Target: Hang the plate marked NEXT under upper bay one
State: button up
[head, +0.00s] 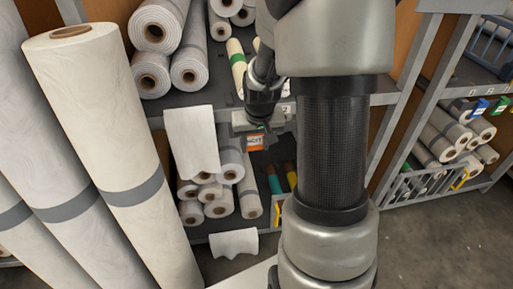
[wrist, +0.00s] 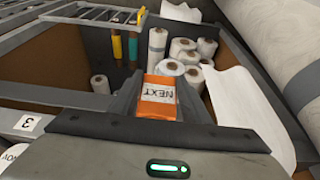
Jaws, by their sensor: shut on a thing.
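The orange plate (wrist: 157,88) carries a white label reading NEXT, which appears turned over in the wrist view. It also shows in the head view (head: 256,143), just below my gripper (head: 253,127). My gripper is shut on the plate, with a dark finger on either side of it in the wrist view (wrist: 158,112). The plate is close to the front edge of the shelf (head: 190,99) between upper and lower bays. My arm hides part of that edge. I cannot tell whether the plate touches it. A marker reading 3 (wrist: 29,123) is on a grey rail in the wrist view.
White rolls (head: 215,190) fill the lower bay, and more rolls (head: 170,45) lie above. A loose white sheet (head: 191,142) hangs over the shelf front. Tall rolls (head: 110,150) stand at left. A right-hand rack (head: 430,170) has blue and green tags. Floor at lower right is clear.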

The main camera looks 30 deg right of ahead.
aim_at(253, 137)
jog(key=shift+w+d, duration=0.2)
jog(key=shift+w, duration=0.55)
jog(key=shift+w+d, duration=0.2)
jog(key=shift+w, duration=0.5)
jog(key=shift+f+b, duration=0.55)
jog(key=shift+f, duration=0.3)
jog(key=o, duration=1.2)
